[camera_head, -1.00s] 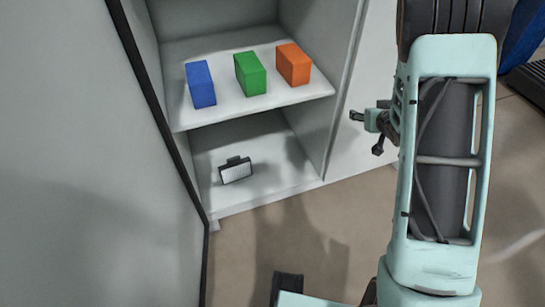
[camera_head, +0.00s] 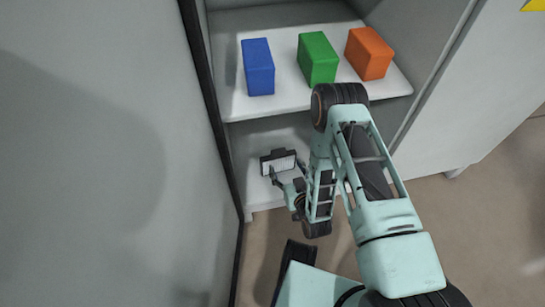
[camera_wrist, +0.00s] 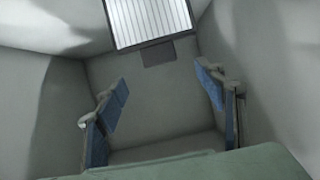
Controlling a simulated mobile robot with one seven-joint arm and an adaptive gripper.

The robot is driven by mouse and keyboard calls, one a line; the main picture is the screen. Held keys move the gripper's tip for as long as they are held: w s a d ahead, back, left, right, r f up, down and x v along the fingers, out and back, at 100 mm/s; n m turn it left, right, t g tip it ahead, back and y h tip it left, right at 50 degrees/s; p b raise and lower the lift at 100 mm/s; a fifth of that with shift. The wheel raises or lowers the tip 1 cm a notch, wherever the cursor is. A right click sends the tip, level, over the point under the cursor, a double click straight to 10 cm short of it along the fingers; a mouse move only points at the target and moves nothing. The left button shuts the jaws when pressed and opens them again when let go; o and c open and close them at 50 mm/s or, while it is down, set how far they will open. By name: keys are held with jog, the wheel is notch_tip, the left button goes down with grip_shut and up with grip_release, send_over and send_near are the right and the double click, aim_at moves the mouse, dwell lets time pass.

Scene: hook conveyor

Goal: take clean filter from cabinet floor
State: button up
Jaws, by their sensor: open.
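The filter (camera_head: 284,160), a white pleated panel in a dark frame, is on the cabinet floor (camera_head: 256,192) under the shelf. In the wrist view the filter (camera_wrist: 150,18) is at the top, cut off by the edge, with its dark tab (camera_wrist: 158,54) facing my gripper. My gripper (camera_head: 284,175) is inside the lower compartment, close in front of the filter. In the wrist view my gripper (camera_wrist: 162,80) has its blue-padded fingers spread wide. Nothing is between them, and the tab lies just beyond the fingertips. My arm hides part of the compartment's right side.
The shelf (camera_head: 240,103) above my gripper holds a blue box (camera_head: 258,68), a green box (camera_head: 318,59) and an orange box (camera_head: 369,53). The open cabinet door (camera_head: 110,150) stands close on the left. Cabinet walls enclose my gripper on both sides.

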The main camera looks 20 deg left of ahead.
aim_at(279, 152)
jog(key=b+x, duration=0.1)
jog(key=x, duration=0.4)
jog(key=shift+s+a+f+b, duration=0.15)
jog(key=shift+s+b, duration=0.05)
jog(key=shift+b, duration=0.2)
jog(key=shift+w+r+b+x, duration=0.2)
jog(key=shift+b+x, duration=0.45)
jog(key=shift+x, duration=0.85)
jog(key=shift+w+r+b+x, duration=0.15)
jog(key=shift+b+x, duration=0.45)
jog(key=shift+x, duration=0.85)
jog(key=c, duration=1.6)
